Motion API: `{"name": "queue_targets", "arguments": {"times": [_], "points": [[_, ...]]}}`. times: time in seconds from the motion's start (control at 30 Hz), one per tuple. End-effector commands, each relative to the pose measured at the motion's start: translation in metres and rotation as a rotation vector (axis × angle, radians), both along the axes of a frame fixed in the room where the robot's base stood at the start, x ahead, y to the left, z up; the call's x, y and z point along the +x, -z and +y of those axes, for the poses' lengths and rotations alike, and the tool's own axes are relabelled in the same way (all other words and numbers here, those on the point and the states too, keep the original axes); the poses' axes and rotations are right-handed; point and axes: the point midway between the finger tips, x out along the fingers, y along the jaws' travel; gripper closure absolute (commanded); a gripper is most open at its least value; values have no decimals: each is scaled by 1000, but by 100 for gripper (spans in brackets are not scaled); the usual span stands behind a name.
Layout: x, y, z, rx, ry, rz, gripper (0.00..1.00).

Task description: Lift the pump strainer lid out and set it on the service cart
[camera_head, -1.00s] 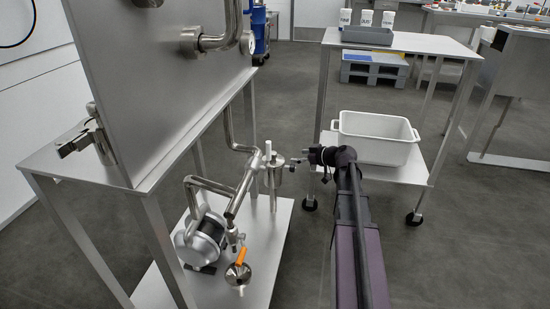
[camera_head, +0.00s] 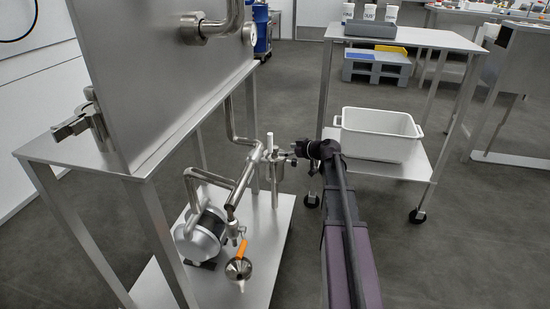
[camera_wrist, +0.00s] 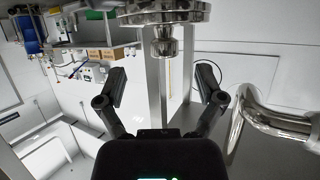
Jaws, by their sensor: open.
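The pump strainer (camera_head: 275,173) is a small steel pot on the pipework beside the tank stand in the head view. In the wrist view a round steel disc with a knob (camera_wrist: 165,45), seemingly the strainer lid, shows at the top, beyond the fingertips. My gripper (camera_wrist: 162,84) is open and empty, with the knob between its fingers in the picture but not gripped. In the head view my gripper (camera_head: 291,156) is at the right of the strainer; its fingers are small and partly hidden. The service cart (camera_head: 440,39) stands at the right, on casters.
A grey tray (camera_head: 371,29) with white containers sits on the cart top, whose right part is bare. A white tub (camera_head: 377,142) is on its lower shelf. A pump (camera_head: 200,236) and orange-handled valve (camera_head: 241,249) stand below the tank (camera_head: 165,75). A bent pipe (camera_wrist: 255,113) lies close right of my gripper.

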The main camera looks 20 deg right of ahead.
Motion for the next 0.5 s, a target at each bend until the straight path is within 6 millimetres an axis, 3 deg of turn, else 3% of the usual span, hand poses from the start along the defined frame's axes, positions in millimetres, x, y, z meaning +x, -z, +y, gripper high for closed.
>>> {"name": "queue_targets", "arguments": {"times": [0.13, 0.5], "points": [[9, 5, 5, 0, -1, 0, 13], [9, 4, 5, 0, 0, 0, 13]]}}
